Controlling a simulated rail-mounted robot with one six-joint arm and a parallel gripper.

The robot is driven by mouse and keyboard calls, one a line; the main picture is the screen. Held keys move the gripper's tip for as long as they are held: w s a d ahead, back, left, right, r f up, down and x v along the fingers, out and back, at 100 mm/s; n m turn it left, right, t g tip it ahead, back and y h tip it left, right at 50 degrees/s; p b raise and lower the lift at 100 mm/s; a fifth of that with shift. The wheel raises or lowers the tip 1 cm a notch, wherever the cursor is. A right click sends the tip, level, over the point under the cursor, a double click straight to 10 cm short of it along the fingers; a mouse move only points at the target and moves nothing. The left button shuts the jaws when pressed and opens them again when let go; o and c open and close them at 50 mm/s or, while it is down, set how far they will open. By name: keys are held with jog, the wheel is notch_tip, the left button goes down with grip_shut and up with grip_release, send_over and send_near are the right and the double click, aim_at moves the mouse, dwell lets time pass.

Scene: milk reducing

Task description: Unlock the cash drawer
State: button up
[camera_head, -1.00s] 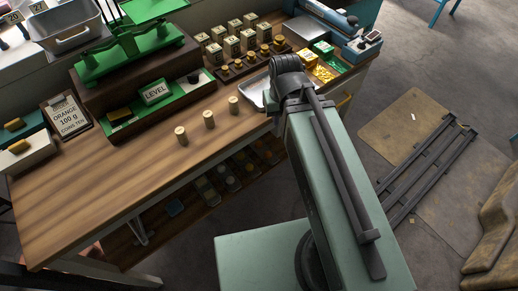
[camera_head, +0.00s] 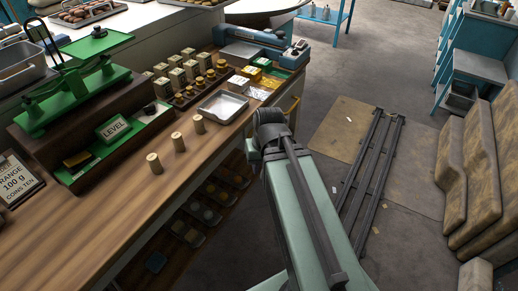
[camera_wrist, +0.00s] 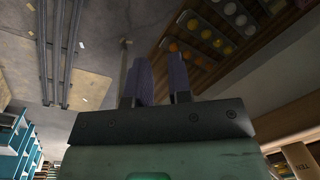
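No drawer that I can clearly identify as the cash drawer shows. A yellow handle (camera_head: 291,107) sits on the right end of the wooden counter (camera_head: 125,195). Under the counter is an open shelf of coin trays (camera_head: 207,215), also seen at upper right in the wrist view (camera_wrist: 215,32). No key or lock can be made out. My gripper (camera_wrist: 160,68) has its two dark fingers apart with an empty gap, and points at the floor area beside the counter. In the head view my arm hides it.
On the counter are a green balance scale (camera_head: 85,90), three small cylinders (camera_head: 178,142), a metal tray (camera_head: 222,107) and a blue machine (camera_head: 262,45). Dark floor rails (camera_head: 372,175) and stacked sacks (camera_head: 485,165) lie to the right.

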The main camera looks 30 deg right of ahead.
jog(key=w+d+f+n+t+y+b, duration=0.1)
jog(key=d+f+t+y+b, duration=0.2)
jog(key=d+f+b, duration=0.4)
jog(key=w+d+f+t+y+b, duration=0.15)
jog(key=f+t+b, duration=0.3)
jog(key=b, duration=0.45)
jog(key=w+d+r+n+t+y, duration=0.2)
jog(key=d+r+n+t+y, duration=0.15)
jog(key=r+n+t, duration=0.55)
jog(key=shift+m+g, duration=0.3)
jog(key=shift+g, duration=0.45)
jog(key=x, duration=0.7)
jog(key=r+x, duration=0.1)
jog(key=x, duration=0.2)
jog(key=shift+w, duration=0.2)
jog(key=shift+c, duration=0.3)
grip_shut()
